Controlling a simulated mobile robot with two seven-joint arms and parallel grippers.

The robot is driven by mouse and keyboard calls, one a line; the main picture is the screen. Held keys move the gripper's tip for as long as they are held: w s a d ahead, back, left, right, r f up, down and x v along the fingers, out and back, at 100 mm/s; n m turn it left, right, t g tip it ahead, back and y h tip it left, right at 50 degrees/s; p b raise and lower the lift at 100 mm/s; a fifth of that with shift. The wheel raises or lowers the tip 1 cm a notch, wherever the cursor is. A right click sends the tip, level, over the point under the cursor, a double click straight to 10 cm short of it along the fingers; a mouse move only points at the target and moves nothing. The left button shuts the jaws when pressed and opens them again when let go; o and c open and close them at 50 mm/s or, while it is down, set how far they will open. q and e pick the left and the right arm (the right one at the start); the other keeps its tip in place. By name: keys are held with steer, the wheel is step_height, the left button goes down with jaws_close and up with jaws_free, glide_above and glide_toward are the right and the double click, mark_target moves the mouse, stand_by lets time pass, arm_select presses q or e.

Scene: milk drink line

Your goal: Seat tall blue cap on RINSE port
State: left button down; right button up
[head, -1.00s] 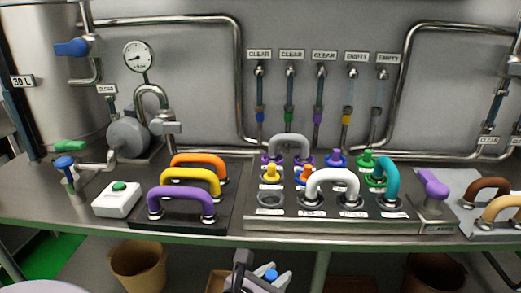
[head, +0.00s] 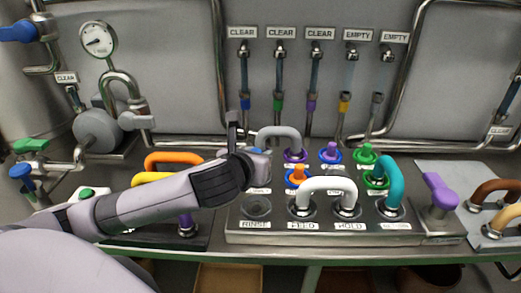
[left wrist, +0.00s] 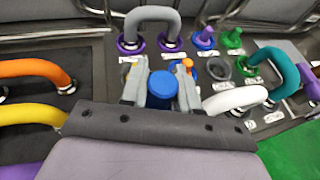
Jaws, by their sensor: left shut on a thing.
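The tall blue cap (left wrist: 162,84) sits between the two fingers of my left gripper (left wrist: 162,92) in the left wrist view, and the gripper is shut on it. In the head view my left gripper (head: 247,142) is above the back left of the port panel, by the grey hose. The RINSE port (head: 256,207) is a dark open ring at the panel's front left, with nothing in it. It lies in front of and below the gripper. My forearm and gripper hide part of the panel's left side. My right gripper is not in view.
A white hose (head: 327,187) bridges the FEED and HOLD ports right of RINSE. A grey hose (head: 279,133) arches behind. An orange cap (head: 298,174) and a teal hose (head: 391,180) stand nearby. Orange (head: 172,159) and yellow hoses lie left, partly behind my arm.

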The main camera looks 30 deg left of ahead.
arm_select(q)
steer(key=shift+s+f, duration=0.1)
steer(key=shift+f, duration=0.4)
glide_above(258, 206)
step_height(258, 206, down, 8)
steer(key=shift+a+f, duration=0.1)
steer(key=shift+f, duration=0.1)
step_height(258, 206, down, 2)
steer(key=shift+b, duration=0.55)
steer(key=shift+f, duration=0.3)
